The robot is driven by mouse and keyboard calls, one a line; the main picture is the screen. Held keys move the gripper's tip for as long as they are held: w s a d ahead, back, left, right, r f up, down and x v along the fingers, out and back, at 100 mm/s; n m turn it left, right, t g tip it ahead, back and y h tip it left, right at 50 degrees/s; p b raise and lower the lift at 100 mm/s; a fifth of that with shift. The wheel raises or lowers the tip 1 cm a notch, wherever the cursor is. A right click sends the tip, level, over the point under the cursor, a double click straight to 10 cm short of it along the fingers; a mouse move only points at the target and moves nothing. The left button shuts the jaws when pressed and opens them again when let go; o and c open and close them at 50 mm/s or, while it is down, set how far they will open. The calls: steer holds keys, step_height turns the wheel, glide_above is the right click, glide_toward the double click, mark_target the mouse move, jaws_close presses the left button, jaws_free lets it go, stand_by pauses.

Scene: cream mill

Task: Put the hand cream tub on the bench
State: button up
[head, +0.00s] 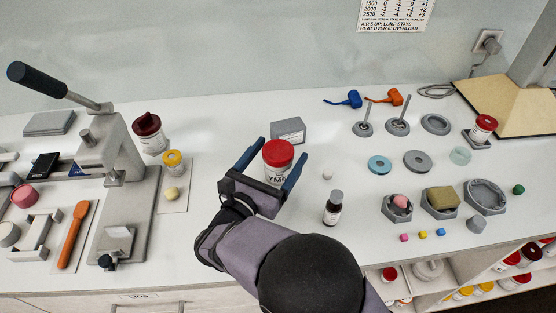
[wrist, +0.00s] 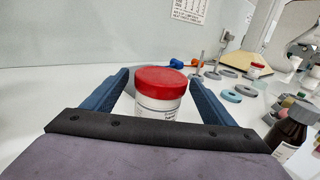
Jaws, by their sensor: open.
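A white tub with a red lid (head: 278,154) stands upright at the middle of the bench (head: 330,260). Its label is only partly readable, so I cannot tell whether it says hand cream. My gripper (head: 277,150) is open, with one blue finger on each side of the tub. In the wrist view the tub (wrist: 161,95) sits between the fingers, with a visible gap on each side. The gripper's crossbar hides the tub's base there, so I cannot see its contact with the bench.
A dark bottle (head: 333,207) stands close on the right, and a grey block (head: 288,131) lies just behind the tub. A lever press (head: 115,150) and a yellow-lidded jar (head: 174,162) are on the left. Grey rings and trays (head: 485,196) fill the right.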

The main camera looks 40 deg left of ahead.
steer(key=shift+w+a+r+p, duration=0.1)
steer(key=shift+w+a+p, duration=0.1)
steer(key=shift+w, duration=0.45)
steer(key=shift+w+a+p, duration=0.1)
steer(key=shift+w+p, duration=0.05)
steer(key=shift+w, duration=0.55)
steer(key=shift+w+a+r+p, duration=0.1)
steer(key=shift+w+p, duration=0.1)
steer(key=shift+w, duration=0.45)
steer(key=c, duration=1.4)
step_height(320, 180, up, 10)
steer(key=b, duration=0.1)
step_height(320, 180, up, 8)
steer(key=p, duration=0.8)
glide_above(285, 144)
steer(key=w, duration=0.1)
steer(key=shift+w+a, duration=0.2)
steer(key=shift+a, duration=0.25)
